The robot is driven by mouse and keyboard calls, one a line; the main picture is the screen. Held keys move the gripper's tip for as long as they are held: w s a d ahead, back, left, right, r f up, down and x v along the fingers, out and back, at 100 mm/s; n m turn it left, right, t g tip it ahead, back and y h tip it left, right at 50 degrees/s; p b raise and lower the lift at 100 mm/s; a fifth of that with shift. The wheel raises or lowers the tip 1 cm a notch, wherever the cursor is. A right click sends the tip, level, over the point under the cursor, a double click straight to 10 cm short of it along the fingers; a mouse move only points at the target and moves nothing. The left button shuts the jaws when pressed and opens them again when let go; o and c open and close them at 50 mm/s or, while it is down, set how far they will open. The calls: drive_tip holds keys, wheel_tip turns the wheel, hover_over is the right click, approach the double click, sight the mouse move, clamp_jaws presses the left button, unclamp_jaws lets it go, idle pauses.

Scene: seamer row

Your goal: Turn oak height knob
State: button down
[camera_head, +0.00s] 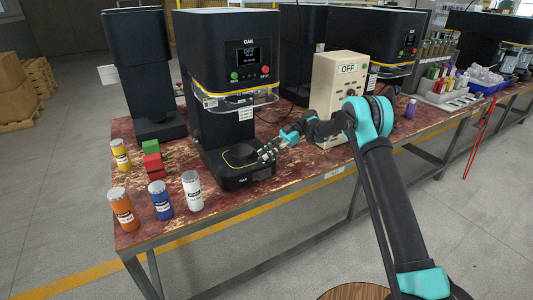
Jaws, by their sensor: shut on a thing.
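The OAK seamer (223,60) is a tall black machine with a small display, a green and a red button and a clear guard. Its low base (236,178) carries a round black plate (240,155). My gripper (266,153) reaches in from the right, low beside this plate, at the right side of the OAK machine. Its fingers are shut on a small part there, which appears to be the oak height knob. The fingers hide the knob almost wholly, so its turn cannot be read.
White (192,190), blue (160,200), orange (123,209) and yellow (120,155) cans stand at the left front of the worn red table (225,212), near red and green blocks (152,155). A beige box marked OFF (338,90) stands close behind my wrist. More machines line the row.

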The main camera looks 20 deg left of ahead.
drive_tip(key=shift+f, duration=0.1)
drive_tip(key=c, duration=1.2)
unclamp_jaws()
drive_tip(key=shift+w, duration=0.1)
drive_tip(key=v, duration=0.7)
drive_tip(key=shift+w+d, duration=0.1)
drive_tip(key=shift+d, duration=0.05)
